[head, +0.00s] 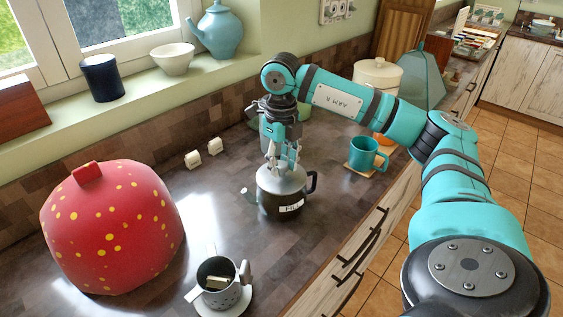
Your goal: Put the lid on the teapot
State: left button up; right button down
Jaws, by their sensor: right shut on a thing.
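A dark teapot (268,203) with a white label, a pale spout on the left and a handle on the right stands on the counter. A grey, rounded lid (281,180) is at the teapot's top opening. My right gripper (283,163) points down from above and is shut on the lid, its fingers at the lid's top. The lid looks roughly level and over the opening; I cannot tell whether it rests fully on the rim. My left gripper is not in view.
A red dotted cover (112,228) stands at left. A blue teapot (218,30) sits on the windowsill.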

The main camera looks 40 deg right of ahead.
dwell(0.3)
jog(key=shift+c, duration=1.7)
grip_release()
jog(key=shift+f, duration=0.1)
jog(key=shift+r+p, duration=2.7)
jog(key=shift+r, duration=0.85)
